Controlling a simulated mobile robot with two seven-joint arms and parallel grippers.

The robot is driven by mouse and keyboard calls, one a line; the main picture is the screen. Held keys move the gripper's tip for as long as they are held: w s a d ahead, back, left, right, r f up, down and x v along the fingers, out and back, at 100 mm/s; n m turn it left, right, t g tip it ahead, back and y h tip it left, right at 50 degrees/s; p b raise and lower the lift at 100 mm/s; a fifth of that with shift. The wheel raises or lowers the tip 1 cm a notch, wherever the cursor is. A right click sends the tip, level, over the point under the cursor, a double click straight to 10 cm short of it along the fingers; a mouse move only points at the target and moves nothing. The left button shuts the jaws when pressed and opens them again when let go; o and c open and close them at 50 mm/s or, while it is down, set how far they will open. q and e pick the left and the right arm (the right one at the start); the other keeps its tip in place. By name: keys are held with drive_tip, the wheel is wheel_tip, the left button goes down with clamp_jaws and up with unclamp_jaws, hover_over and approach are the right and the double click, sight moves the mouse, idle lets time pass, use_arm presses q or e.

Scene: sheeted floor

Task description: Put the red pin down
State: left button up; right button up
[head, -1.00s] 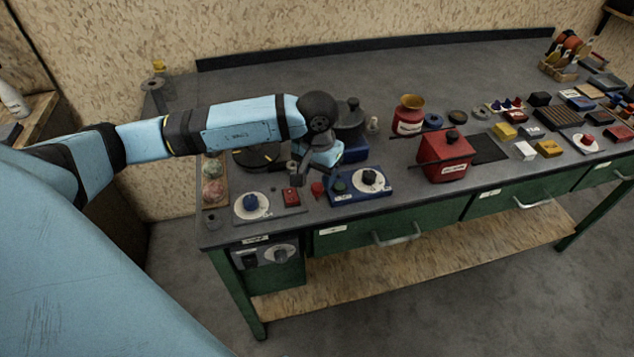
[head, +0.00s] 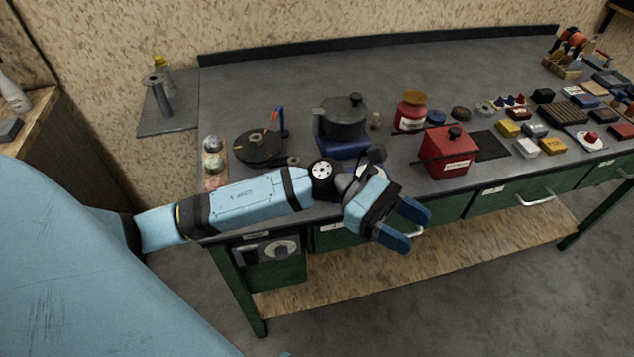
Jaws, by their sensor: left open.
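My left gripper (head: 412,226) is open, its two blue fingers apart with nothing between them. It hangs in front of the bench's front edge, over a drawer handle, pointing right and toward the viewer. I cannot make out a red pin for certain. Small red and blue pieces (head: 511,101) stand in a row farther right, too small to tell apart. My right gripper is not in view.
A red box with a black knob (head: 447,152) stands right of the gripper, beside a dark mat (head: 490,145). A dark pot (head: 342,118) and a turntable-like disc (head: 258,147) stand behind my arm. The bench's back middle is clear.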

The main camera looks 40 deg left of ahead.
use_arm(q)
drive_tip(key=w+a+f+m+t+y, duration=0.1)
drive_tip(key=a+f+m+t+y, duration=0.3)
drive_tip(key=m+t, duration=0.9)
drive_tip(key=w+a+f+m+t+y, duration=0.1)
drive_tip(key=a+f+m+t+y, duration=0.35)
drive_tip(key=m, duration=1.75)
drive_tip(key=s+a+f+n+g+y, duration=0.1)
drive_tip(key=s+f+n+g+y, duration=0.2)
drive_tip(key=s+f+n, duration=0.3)
drive_tip(key=s+a+f+n+g+y, duration=0.1)
drive_tip(key=s+f+n+g+y, duration=0.2)
drive_tip(key=f+n, duration=0.6)
wheel_tip(320, 180, down, 3)
drive_tip(key=s, duration=0.2)
drive_tip(key=shift+s+f, duration=0.15)
drive_tip(key=shift+s, duration=0.25)
drive_tip(key=shift+a, duration=0.1)
